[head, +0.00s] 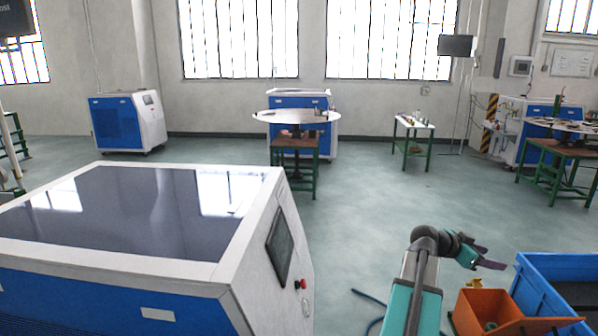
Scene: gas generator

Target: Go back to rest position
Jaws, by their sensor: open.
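My gripper (492,257) is at the lower right of the head view, at the end of my teal and grey arm. Its two dark fingers stand apart with nothing between them, pointing right. It is above and to the left of the blue crate and appears above the orange bin in the picture. The gas generator (282,200), a large white and blue cabinet with a dark glossy top, fills the lower left. A dark screen (279,246) and a red button (300,284) are on its right side.
A blue crate (536,284) and an orange bin (473,311) stand at the lower right, close to my arm. A round table (272,118), a small white-topped table (415,123) and more blue-white cabinets (117,121) stand farther back. The middle floor (370,210) is clear.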

